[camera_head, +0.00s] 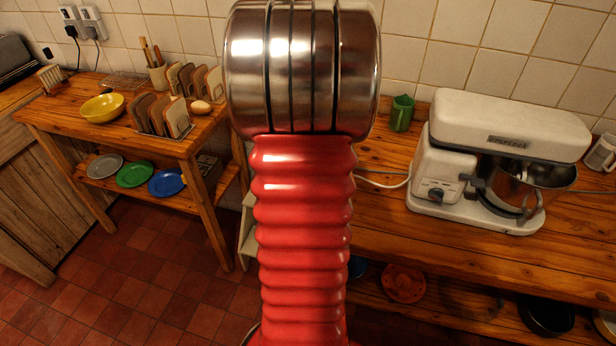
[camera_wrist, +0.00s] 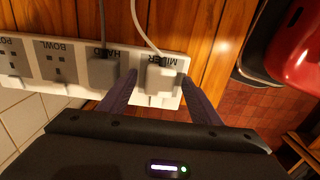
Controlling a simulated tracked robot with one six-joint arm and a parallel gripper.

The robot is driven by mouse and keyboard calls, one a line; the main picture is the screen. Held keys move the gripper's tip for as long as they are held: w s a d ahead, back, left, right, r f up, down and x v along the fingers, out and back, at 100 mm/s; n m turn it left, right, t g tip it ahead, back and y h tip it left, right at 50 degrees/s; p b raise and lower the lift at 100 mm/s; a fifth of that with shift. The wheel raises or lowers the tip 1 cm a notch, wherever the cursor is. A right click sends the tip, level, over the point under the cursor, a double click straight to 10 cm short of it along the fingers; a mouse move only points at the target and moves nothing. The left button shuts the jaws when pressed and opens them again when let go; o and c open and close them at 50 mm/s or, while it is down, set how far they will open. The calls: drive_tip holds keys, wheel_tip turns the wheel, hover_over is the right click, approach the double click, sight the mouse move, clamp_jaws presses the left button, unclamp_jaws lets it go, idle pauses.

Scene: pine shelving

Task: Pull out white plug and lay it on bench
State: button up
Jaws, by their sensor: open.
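The white plug (camera_wrist: 160,82) sits in the end socket of a white socket strip (camera_wrist: 65,45), under an upside-down label that seems to read MIXER. Its white cord runs up across the wooden bench (camera_wrist: 72,13) in the wrist view. My gripper (camera_wrist: 158,76) is open, with one dark finger on each side of the plug. Whether the fingers touch it is unclear. In the head view my arm hides the gripper, plug and strip. The bench (camera_head: 430,255) shows there at right, with a white cord (camera_head: 383,183) running behind my arm from the white mixer (camera_head: 480,150).
A grey plug (camera_wrist: 103,72) sits in the neighbouring HAND socket, close to my left finger. A green mug (camera_head: 401,113) stands left of the mixer. A red plate (camera_head: 404,283) and a dark pan (camera_head: 547,316) lie on the lower shelf. The bench front is clear.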

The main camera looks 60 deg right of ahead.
drive_tip(key=shift+c, duration=0.4)
clamp_jaws()
drive_tip(key=shift+r, duration=0.15)
drive_tip(key=shift+r, duration=0.35)
drive_tip(key=shift+r, duration=0.7)
drive_tip(key=shift+r, duration=0.7)
drive_tip(key=shift+r, duration=0.35)
drive_tip(key=shift+r, duration=0.7)
